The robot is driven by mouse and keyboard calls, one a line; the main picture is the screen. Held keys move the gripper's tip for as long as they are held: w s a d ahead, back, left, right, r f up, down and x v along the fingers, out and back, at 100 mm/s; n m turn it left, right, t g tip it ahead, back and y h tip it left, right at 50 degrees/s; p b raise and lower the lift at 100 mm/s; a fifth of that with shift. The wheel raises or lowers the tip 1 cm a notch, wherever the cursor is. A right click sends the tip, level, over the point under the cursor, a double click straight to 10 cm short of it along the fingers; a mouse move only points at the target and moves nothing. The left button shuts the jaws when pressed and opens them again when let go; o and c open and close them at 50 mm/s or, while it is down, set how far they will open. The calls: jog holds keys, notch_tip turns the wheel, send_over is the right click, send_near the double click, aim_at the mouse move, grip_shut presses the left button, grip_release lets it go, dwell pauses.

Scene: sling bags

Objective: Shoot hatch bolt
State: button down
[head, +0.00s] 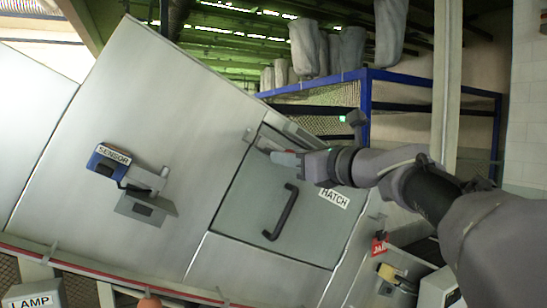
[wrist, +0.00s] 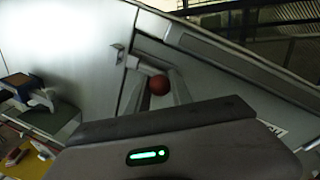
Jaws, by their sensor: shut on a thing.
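The hatch (head: 240,205) is a grey-green panel with a HATCH label and a black bar handle (head: 281,212), set in a pale metal cabinet that looks tilted in the head view. My gripper (head: 272,154) is at the hatch's upper edge, coming from the right. In the wrist view a round red bolt knob (wrist: 158,85) sits between the two pale fingers of my gripper (wrist: 157,92), which are shut on it. A small metal catch (wrist: 118,53) is on the cabinet just left of the fingers. The bolt's bar is mostly hidden by my gripper.
A blue and grey SENSOR unit (head: 112,162) on a bracket juts from the panel at left. A red tag (head: 379,245) and a yellow-ended part (head: 388,273) are at lower right. A blue-framed rack (head: 365,110) with grey bags (head: 305,48) stands behind.

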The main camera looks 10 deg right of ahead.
aim_at(267, 148)
jog(key=shift+r, duration=0.1)
dwell(0.3)
jog(key=a+r, duration=0.1)
jog(key=s+a+p, duration=0.1)
jog(key=shift+a+r, duration=0.35)
jog(key=shift+d, duration=0.1)
jog(key=c, duration=1.3)
grip_release()
jog(key=shift+o, duration=0.7)
jog(key=shift+w+a, duration=0.1)
jog(key=shift+a, duration=0.15)
jog(key=shift+f, duration=0.1)
jog(key=shift+d, duration=0.15)
